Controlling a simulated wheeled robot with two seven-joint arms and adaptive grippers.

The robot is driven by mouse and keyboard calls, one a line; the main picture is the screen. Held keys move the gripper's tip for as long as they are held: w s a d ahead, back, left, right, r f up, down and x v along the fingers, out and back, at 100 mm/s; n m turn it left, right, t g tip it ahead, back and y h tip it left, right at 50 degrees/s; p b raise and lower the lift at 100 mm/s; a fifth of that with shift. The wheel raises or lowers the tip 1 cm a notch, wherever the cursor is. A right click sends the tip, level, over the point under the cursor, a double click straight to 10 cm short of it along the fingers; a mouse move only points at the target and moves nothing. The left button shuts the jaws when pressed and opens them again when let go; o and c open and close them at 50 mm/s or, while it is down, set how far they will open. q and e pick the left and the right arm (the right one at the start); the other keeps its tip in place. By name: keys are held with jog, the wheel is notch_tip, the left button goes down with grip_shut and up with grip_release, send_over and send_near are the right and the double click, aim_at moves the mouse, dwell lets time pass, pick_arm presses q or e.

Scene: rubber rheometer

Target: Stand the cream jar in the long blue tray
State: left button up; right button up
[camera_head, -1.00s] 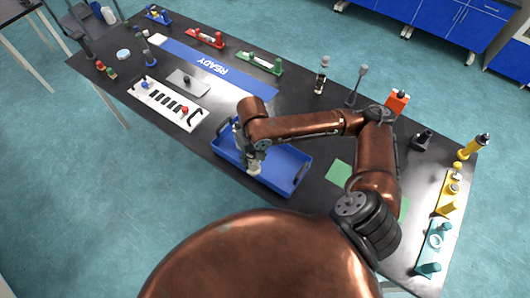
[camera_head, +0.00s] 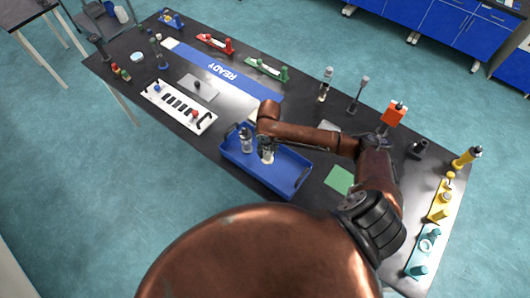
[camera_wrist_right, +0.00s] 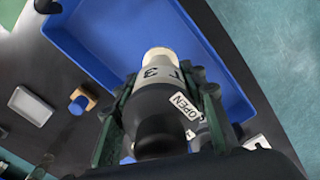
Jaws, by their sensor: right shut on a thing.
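The long blue tray (camera_head: 232,163) lies at the table's near edge. My right gripper (camera_head: 266,156) is over the tray's inside, left of its middle. In the right wrist view my right gripper (camera_wrist_right: 160,110) is shut around a jar with a cream end and grey body (camera_wrist_right: 157,72), which I take as the cream jar; it bears dark lettering. The head view barely shows this jar, and I cannot tell whether it touches the tray floor. A grey bottle-like thing with a dark top (camera_head: 246,141) stands in the tray just left of the gripper. My left gripper is not in view.
A white panel with a red knob (camera_head: 178,107) lies left of the tray. A blue READY strip (camera_head: 225,70) lies behind it. A green square (camera_head: 339,179) lies right of the tray. The tray's right half is clear.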

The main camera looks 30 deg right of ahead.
jog(key=shift+w+d+f, duration=0.15)
jog(key=shift+w+f, duration=0.45)
jog(key=shift+f, duration=0.7)
jog(key=shift+w+d+f, duration=0.1)
jog(key=shift+w+f, duration=0.5)
jog(key=shift+f, duration=0.7)
jog(key=shift+w+d+f, duration=0.15)
jog(key=shift+w+f, duration=0.45)
jog(key=shift+f, duration=0.7)
jog(key=o, duration=1.3)
jog(key=shift+f, duration=0.1)
jog(key=shift+c, duration=0.2)
notch_tip(320, 180, up, 12)
